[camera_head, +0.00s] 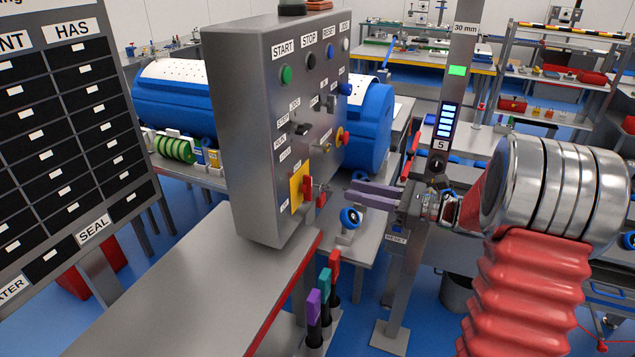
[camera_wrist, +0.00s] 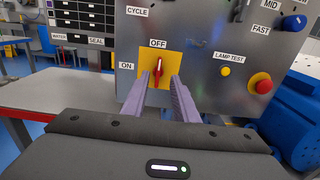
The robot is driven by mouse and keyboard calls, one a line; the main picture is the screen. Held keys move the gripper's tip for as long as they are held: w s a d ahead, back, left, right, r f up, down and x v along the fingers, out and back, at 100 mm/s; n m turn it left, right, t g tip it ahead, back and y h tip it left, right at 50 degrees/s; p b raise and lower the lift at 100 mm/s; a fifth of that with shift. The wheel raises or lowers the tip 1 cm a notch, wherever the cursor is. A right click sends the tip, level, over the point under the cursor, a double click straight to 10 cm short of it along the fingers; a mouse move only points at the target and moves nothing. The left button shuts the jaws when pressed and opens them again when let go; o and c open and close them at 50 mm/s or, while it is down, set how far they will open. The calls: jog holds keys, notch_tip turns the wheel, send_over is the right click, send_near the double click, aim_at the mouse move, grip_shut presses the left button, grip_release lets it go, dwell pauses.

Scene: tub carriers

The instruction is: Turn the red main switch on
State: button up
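The red main switch (camera_wrist: 158,70) sits on a yellow plate (camera_wrist: 172,58) on the grey control cabinet. Its handle stands upright, pointing to the OFF label (camera_wrist: 158,43); the ON label (camera_wrist: 127,66) is to its left. In the head view the switch (camera_head: 307,188) is seen from the side, low on the panel face. My gripper (camera_wrist: 161,77) is open, its two purple fingers seen on either side of the handle in the wrist view. In the head view my gripper (camera_head: 348,190) points at the switch, its fingertips a short gap away. Nothing is held.
On the panel are a red mushroom button (camera_wrist: 260,86), a yellow lamp test button (camera_wrist: 226,71) and a blue knob (camera_wrist: 294,22). A grey table (camera_head: 190,290) with a red edge runs below the cabinet. Purple, teal and red levers (camera_head: 324,290) stand beside it.

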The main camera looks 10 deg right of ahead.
aim_at(306, 188)
jog(key=x, duration=1.1)
jog(key=shift+c, duration=0.6)
grip_shut()
